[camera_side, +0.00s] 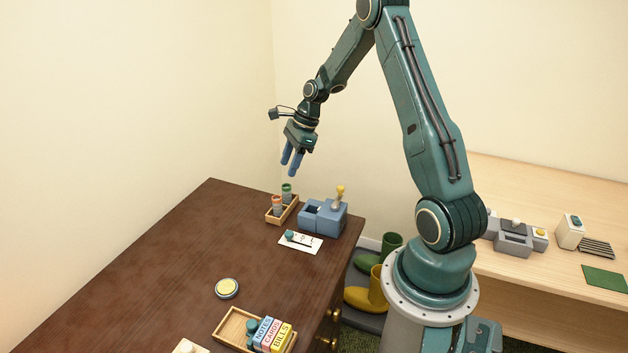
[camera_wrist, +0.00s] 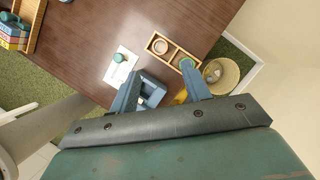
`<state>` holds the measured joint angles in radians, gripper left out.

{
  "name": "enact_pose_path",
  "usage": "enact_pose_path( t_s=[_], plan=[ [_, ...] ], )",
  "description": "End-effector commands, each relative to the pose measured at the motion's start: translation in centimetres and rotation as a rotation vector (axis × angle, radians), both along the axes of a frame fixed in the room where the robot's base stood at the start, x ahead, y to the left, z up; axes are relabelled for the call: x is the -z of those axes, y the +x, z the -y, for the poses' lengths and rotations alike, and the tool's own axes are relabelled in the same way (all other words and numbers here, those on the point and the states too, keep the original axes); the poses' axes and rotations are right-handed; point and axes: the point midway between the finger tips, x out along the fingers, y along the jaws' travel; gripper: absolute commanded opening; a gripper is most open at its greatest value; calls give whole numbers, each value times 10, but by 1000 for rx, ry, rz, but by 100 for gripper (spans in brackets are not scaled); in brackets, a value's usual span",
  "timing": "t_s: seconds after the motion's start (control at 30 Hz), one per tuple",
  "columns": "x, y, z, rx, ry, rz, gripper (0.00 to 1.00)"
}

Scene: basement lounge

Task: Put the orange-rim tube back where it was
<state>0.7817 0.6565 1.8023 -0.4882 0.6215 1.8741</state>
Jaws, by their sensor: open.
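The orange-rim tube (camera_side: 277,203) stands upright in a small wooden rack (camera_side: 290,216) at the far right end of the brown table. A green-rim tube (camera_side: 286,191) stands beside it in the same rack. In the wrist view the rack (camera_wrist: 180,46) shows two compartments, with a round rim (camera_wrist: 158,46) in the left one and the green rim (camera_wrist: 186,63) in the right one, partly behind a finger. My gripper (camera_side: 291,167) is open and empty, in the air above the rack. Its fingers also show in the wrist view (camera_wrist: 160,75).
A blue box (camera_side: 323,216) with a yellow-knobbed lever stands right of the rack. A white card (camera_side: 300,243) with a teal knob lies in front. A round yellow-topped disc (camera_side: 227,288) and a wooden tray (camera_side: 229,327) with labelled boxes are nearer. The table's left is clear.

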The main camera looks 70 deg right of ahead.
Motion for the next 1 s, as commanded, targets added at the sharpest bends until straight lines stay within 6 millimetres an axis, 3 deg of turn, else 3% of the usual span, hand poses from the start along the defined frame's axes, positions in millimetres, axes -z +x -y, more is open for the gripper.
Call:
enact_pose_path(
  t_s=[0.2,0.37,0.67,1.0],
  plan=[
    [-2,0,-2,-9,-5,2,47],
    [-15,1,-11,-69,-35,16,47],
    [-74,-3,-59,-386,-190,86,47],
    [-144,-33,-128,-841,-404,179,47]
  ],
)
